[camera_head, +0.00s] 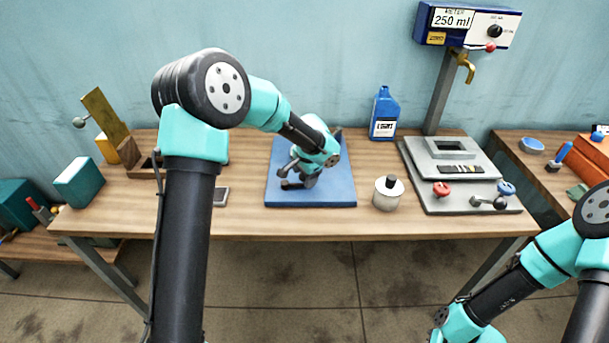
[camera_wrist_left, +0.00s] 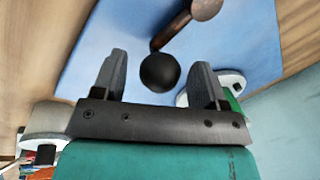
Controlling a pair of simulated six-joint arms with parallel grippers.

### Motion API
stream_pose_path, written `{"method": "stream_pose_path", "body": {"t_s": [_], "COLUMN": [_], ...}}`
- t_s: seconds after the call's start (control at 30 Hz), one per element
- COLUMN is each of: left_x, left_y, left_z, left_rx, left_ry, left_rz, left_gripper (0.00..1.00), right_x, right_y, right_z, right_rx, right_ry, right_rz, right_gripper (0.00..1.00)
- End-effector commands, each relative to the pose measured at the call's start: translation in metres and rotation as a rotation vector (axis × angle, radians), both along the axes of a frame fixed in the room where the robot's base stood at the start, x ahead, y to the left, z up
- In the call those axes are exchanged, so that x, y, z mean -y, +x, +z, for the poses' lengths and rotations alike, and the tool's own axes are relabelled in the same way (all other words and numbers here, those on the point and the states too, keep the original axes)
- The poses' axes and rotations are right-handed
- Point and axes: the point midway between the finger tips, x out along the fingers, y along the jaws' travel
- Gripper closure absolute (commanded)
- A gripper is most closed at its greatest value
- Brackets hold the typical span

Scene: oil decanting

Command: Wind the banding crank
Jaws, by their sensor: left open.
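A black ball knob (camera_wrist_left: 160,72) on a brown crank arm (camera_wrist_left: 172,32) shows in the left wrist view, above a blue plate (camera_wrist_left: 240,50). The crank arm runs up to a round brown end. My left gripper (camera_wrist_left: 157,66) is open, with one finger on each side of the knob in the picture; gaps show on both sides. In the head view my left gripper (camera_head: 291,180) is low over the blue plate (camera_head: 340,192) and hides most of the crank. My right arm is at the lower right; its gripper cannot be seen.
A white pot with a black knob (camera_head: 387,194) stands right of the plate, a blue bottle (camera_head: 384,115) behind it. A grey fixture (camera_head: 440,198) with red and blue knobs is further right. A teal box (camera_head: 79,182) is at the table's left.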

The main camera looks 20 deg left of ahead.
Motion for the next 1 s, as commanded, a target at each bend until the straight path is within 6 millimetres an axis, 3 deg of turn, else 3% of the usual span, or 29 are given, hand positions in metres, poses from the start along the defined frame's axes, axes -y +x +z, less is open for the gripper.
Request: {"method": "stream_pose_path", "body": {"t_s": [0.3,1.0], "left_x": [-0.0004,-0.0002], "left_y": [0.0003,0.0003], "left_z": [-0.0017,-0.0014], "left_rx": [0.0,0.0], "left_ry": [0.0,0.0], "left_rz": [0.0,0.0], "left_gripper": [0.34,1.0], "right_x": [0.0,0.0], "right_y": [0.0,0.0], "right_z": [0.0,0.0], "right_rx": [0.0,0.0], "right_ry": [0.0,0.0], "right_rz": [0.0,0.0], "right_gripper": [1.0,1.0]}}
